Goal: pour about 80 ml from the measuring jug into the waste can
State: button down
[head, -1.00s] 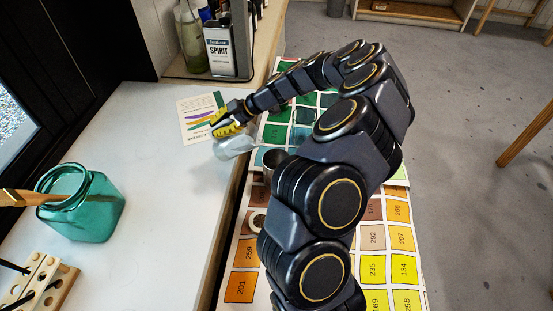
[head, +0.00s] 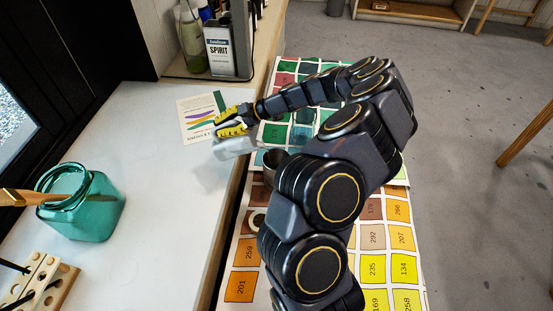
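The measuring jug (head: 234,148) is a clear, pale vessel, tipped well over on its side above the right edge of the white counter. My gripper (head: 230,130), with yellow finger pads, is shut on it from above. The can is partly hidden behind my arm. I cannot make out the liquid level in the jug or any stream.
A printed card (head: 197,118) lies on the counter behind the jug. A teal glass jar (head: 95,210) with a brush and a wooden rack (head: 40,285) stand at the front left. A spirit tin (head: 220,50) and bottles stand in a tray at the back. Colour charts (head: 240,285) lie under my arm.

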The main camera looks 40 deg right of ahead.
jog(key=shift+s+d+f+t+y+p, duration=0.15)
jog(key=shift+s+d+t+y+p, duration=0.25)
jog(key=shift+d+t+y, duration=0.3)
dwell(1.6)
jog(key=shift+s, duration=0.2)
jog(key=shift+w+a, duration=0.15)
jog(key=shift+w+a+r+g+h, duration=0.4)
jog(key=shift+w+a+g+h, duration=0.2)
jog(key=shift+g+h, duration=0.1)
jog(key=shift+f+g+h, duration=0.2)
jog(key=shift+g+h, duration=0.1)
jog(key=shift+h, duration=0.1)
jog(key=shift+w+a+g+h, duration=0.3)
jog(key=shift+a+g+h, duration=0.25)
jog(key=shift+h, duration=0.25)
jog(key=shift+w+f+g+h, duration=0.1)
jog(key=shift+w+g+h, duration=0.05)
jog(key=shift+g+h, duration=0.2)
jog(key=shift+w+a+b, duration=0.1)
jog(key=shift+a+b, duration=0.05)
jog(key=shift+b, duration=0.15)
dwell(0.6)
